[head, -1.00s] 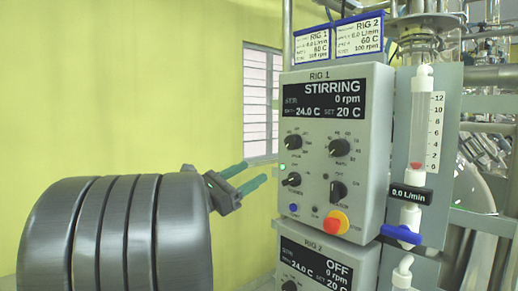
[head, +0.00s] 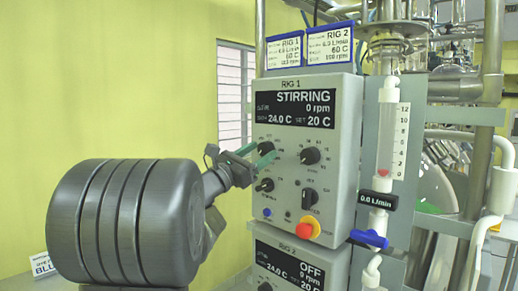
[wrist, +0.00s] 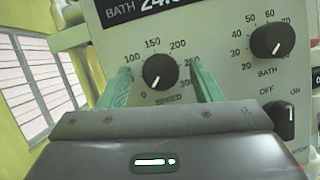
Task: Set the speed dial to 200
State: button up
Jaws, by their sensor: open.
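The black speed dial (wrist: 158,72) faces me in the wrist view, on a scale from 0 to 300. Its white mark points down-left, near 0. My gripper (wrist: 160,67) is open, with one green finger on each side of the dial; I cannot tell whether they touch it. In the head view my gripper (head: 269,155) is at the upper-left knob of the RIG 1 panel (head: 340,150), and its fingers partly cover that knob. The display (head: 303,108) reads STIRRING, 0 rpm, 24.0 C, set 20 C.
The bath dial (wrist: 272,40) is right of the speed dial, with an OFF/ON knob (wrist: 284,121) below it. A red emergency button (head: 308,228) sits low on the panel. A flow tube (head: 388,135) stands to the right.

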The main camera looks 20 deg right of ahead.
jog(key=shift+d+r, duration=0.1)
jog(key=shift+d, duration=0.1)
jog(key=c, duration=1)
jog(key=shift+w+m+b, duration=0.1)
jog(key=shift+m+b, duration=0.2)
jog(key=shift+b, duration=0.05)
